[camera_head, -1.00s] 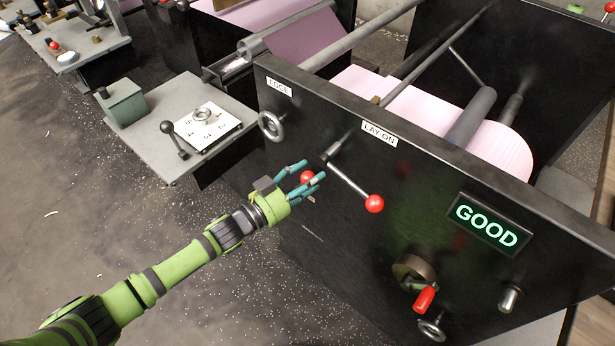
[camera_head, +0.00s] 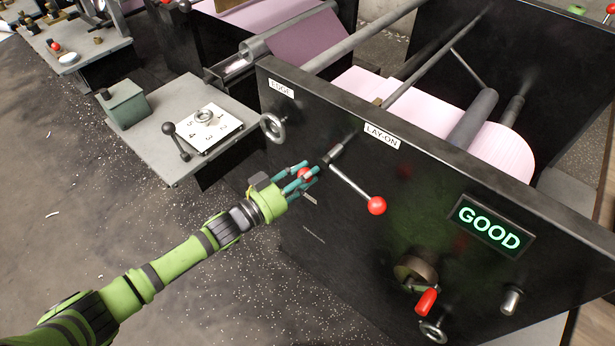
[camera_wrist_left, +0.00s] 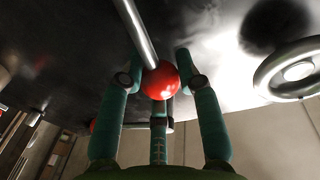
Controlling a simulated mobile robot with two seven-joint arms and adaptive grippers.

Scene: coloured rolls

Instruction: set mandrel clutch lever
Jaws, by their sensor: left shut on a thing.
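My left gripper (camera_head: 303,174) is shut on a red ball knob (camera_head: 305,175) at the front of the black machine panel (camera_head: 350,262). In the left wrist view the red knob (camera_wrist_left: 160,82) sits between the teal fingers, on the end of a metal rod (camera_wrist_left: 136,32). A small label (camera_head: 309,198) below the fingers is too small to read. A second lever with a red knob (camera_head: 376,205) hangs free beside the LAY-ON label (camera_head: 381,136). My right gripper is not in view.
A handwheel (camera_head: 273,127) stands out from the panel near the EDGE label (camera_head: 282,89). A lit GOOD display (camera_head: 488,227) and a red-handled crank (camera_head: 426,301) are at the right. A grey table (camera_head: 168,165) with a numbered plate is at the left.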

